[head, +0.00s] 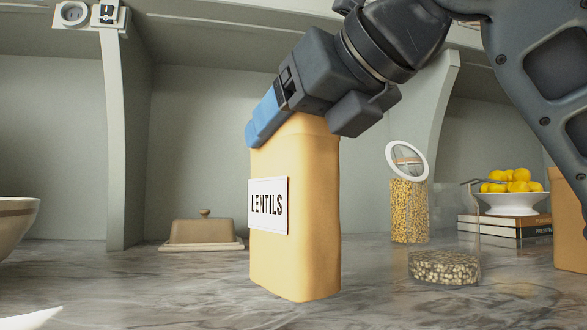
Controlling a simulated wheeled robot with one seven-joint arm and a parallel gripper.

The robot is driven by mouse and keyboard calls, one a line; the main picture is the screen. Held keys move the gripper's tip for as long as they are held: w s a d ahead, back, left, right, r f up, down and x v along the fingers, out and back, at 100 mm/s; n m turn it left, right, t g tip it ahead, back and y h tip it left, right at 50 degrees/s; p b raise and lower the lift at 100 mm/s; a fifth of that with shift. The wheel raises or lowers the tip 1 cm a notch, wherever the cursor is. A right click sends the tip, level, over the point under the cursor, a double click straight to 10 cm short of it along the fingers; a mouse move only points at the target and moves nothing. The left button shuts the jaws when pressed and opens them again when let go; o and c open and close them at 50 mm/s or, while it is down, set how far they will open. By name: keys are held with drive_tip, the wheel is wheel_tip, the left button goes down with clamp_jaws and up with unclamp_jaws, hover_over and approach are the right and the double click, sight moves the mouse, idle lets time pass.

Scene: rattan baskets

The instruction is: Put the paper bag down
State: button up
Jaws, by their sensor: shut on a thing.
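The paper bag (305,230) is tan, with a white label reading LENTILS on its front left face. It is upright in the middle of the head view, over the grey marble counter. Its bottom looks at or very close to the counter; I cannot tell for sure whether it touches. My gripper (272,125) comes down from the upper right and is shut on the bag's top edge. One blue finger shows on the near left side of the top; the other finger is mostly hidden.
Behind left is a covered butter dish (205,233). A bowl (15,225) is at the left edge.

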sight(296, 157)
wheel_tip(296, 157, down, 4)
drive_tip(key=shift+r+b, duration=0.25)
drive_tip(key=shift+b, duration=0.4)
drive_tip(key=o, duration=1.5)
drive_tip(key=shift+r, duration=0.1)
drive_tip(key=shift+s+d+r, duration=0.15)
drive_tip(key=shift+d, duration=0.05)
drive_tip(key=p+v, duration=0.3)
drive_tip(key=v, duration=0.7)
drive_tip(key=shift+s+r+p, duration=0.1)
drive_tip(key=shift+p, duration=0.3)
drive_tip(key=shift+s+d+r, duration=0.15)
drive_tip(key=shift+s+d, duration=0.2)
drive_tip(key=shift+s, duration=0.15)
